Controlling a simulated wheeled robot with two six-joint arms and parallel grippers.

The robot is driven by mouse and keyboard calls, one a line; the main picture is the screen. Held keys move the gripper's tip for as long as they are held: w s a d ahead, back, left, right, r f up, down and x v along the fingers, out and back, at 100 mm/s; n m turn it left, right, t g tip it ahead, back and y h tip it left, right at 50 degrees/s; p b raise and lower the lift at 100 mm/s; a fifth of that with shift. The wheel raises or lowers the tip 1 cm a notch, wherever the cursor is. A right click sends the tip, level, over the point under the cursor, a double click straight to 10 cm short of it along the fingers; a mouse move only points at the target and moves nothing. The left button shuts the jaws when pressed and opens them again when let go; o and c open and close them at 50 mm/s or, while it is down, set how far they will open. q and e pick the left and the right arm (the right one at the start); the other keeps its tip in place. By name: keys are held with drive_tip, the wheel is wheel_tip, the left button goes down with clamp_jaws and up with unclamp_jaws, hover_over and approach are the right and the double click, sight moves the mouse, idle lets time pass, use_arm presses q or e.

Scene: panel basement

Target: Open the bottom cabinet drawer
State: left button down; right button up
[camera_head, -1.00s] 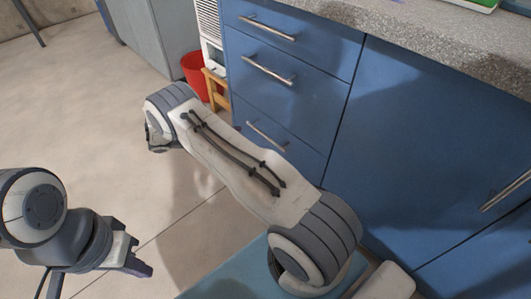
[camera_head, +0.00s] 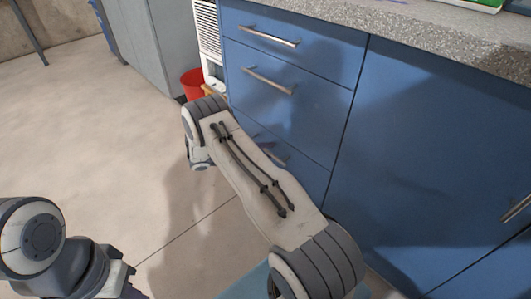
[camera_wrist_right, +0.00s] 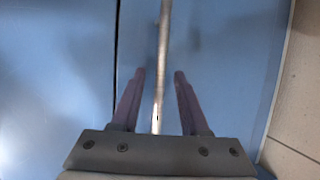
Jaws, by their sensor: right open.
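The bottom drawer (camera_head: 312,182) of the blue cabinet is shut and partly hidden behind my right arm in the head view. Its metal handle (camera_head: 277,153) shows just past the arm. In the right wrist view, my right gripper (camera_wrist_right: 160,74) is open, with one finger on each side of a metal bar handle (camera_wrist_right: 164,40). Gaps show between the bar and both fingers. The blue drawer front (camera_wrist_right: 225,50) lies behind it. My right gripper's fingers are hidden in the head view. My left gripper (camera_head: 125,282) is at the lower left, cut off by the frame, away from the cabinet.
The middle drawer (camera_head: 285,105) and top drawer (camera_head: 300,50) are shut, with bar handles. A blue cabinet door (camera_head: 420,150) is to the right, under a speckled countertop (camera_head: 430,35). A red bucket (camera_head: 193,82) stands beyond the drawers. The floor (camera_head: 100,120) on the left is clear.

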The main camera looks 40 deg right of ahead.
clamp_jaws()
idle(1.5)
